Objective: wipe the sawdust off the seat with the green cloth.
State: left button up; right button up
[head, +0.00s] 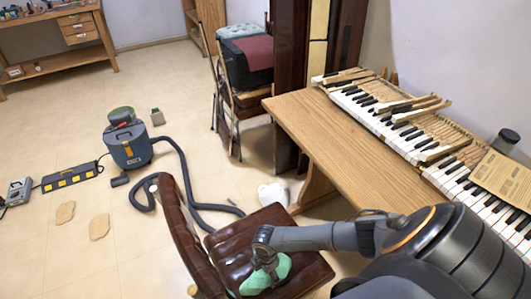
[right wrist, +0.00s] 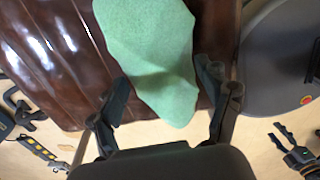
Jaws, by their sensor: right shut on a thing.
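The brown leather seat (head: 235,240) belongs to a chair at the bottom middle of the head view, its backrest (head: 178,215) to the left. The seat also fills the upper left of the right wrist view (right wrist: 60,60). My right gripper (head: 266,262) is shut on the cloth, low over the seat. I cannot make out sawdust on the seat; the cloth and gripper hide part of it.
A wooden table (head: 330,135) with a piano keyboard (head: 400,130) stands right of the chair. A shop vacuum (head: 128,145) and its hose (head: 185,170) lie left on the floor. A white crumpled thing (head: 272,194) lies behind the seat.

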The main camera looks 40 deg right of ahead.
jog(key=shift+w+d+f+b, duration=0.1)
jog(key=shift+w+b, duration=0.2)
jog(key=shift+w, duration=0.35)
jog(key=shift+w+d+f+b, duration=0.1)
jog(key=shift+w+b, duration=0.2)
jog(key=shift+w, duration=0.3)
jog(key=shift+w+d+r, duration=0.1)
jog(key=shift+w+r, duration=0.05)
jog(key=shift+w, duration=0.45)
jog(key=shift+w+d+b, duration=0.2)
jog(key=shift+w+b, duration=0.85)
jog(key=shift+w, duration=0.15)
jog(key=shift+w+d+b, duration=0.15)
jog(key=shift+w+b, duration=0.3)
jog(key=shift+w, duration=0.3)
